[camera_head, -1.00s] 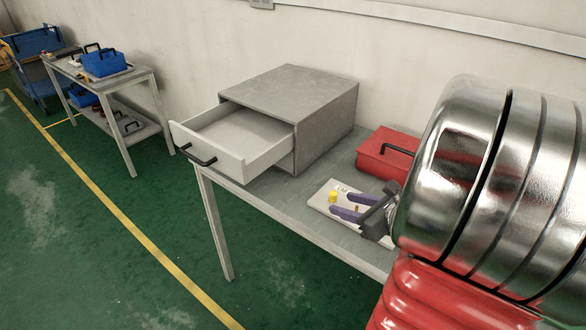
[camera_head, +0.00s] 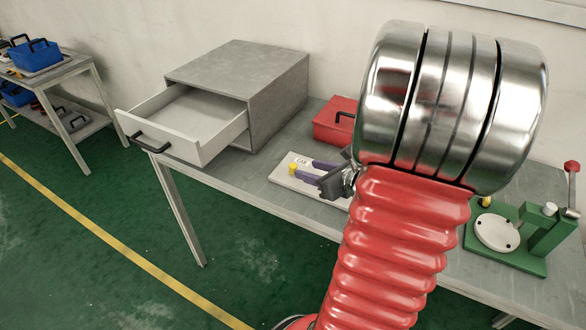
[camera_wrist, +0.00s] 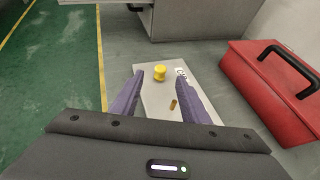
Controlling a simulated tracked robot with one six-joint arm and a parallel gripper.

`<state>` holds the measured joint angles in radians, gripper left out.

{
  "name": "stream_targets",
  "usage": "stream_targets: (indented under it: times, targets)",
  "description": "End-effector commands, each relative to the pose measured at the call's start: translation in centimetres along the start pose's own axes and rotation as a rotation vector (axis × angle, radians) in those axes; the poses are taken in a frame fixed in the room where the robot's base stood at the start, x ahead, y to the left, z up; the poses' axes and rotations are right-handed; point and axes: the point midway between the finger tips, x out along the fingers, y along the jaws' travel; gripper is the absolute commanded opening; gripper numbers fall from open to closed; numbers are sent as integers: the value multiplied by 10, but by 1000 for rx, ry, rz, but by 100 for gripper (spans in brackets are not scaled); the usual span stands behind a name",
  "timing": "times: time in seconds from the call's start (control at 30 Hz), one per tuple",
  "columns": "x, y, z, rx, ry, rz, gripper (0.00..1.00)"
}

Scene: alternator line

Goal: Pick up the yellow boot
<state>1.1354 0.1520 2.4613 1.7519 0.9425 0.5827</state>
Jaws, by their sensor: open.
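The yellow boot (camera_wrist: 160,73) is a small round yellow piece standing on a pale board (camera_wrist: 152,97) on the workbench. In the head view the boot (camera_head: 292,169) shows near the left end of the board (camera_head: 283,183). My gripper (camera_wrist: 157,83) is open, with its two purple fingers apart. In the wrist view the boot appears between and just beyond the fingertips, with nothing held. In the head view my gripper (camera_head: 308,170) is over the board, to the right of the boot. I cannot tell its exact height above the board.
A small brass-coloured piece (camera_wrist: 173,104) is on the board. A grey cabinet (camera_head: 240,75) with an open drawer (camera_head: 207,140) stands to the left. A red toolbox (camera_head: 329,127) is behind the board. A green fixture (camera_head: 520,255) stands at the right.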

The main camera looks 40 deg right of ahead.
Motion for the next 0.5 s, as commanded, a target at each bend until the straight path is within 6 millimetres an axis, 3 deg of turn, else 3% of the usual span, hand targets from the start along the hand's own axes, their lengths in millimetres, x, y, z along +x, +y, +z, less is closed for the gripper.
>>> stream_targets:
  times: [0.3, 0.5]
  targets:
    - [40, 1, -1, -1, 2, 3, 41]
    - [44, 0, 0, 0, 1, 0, 41]
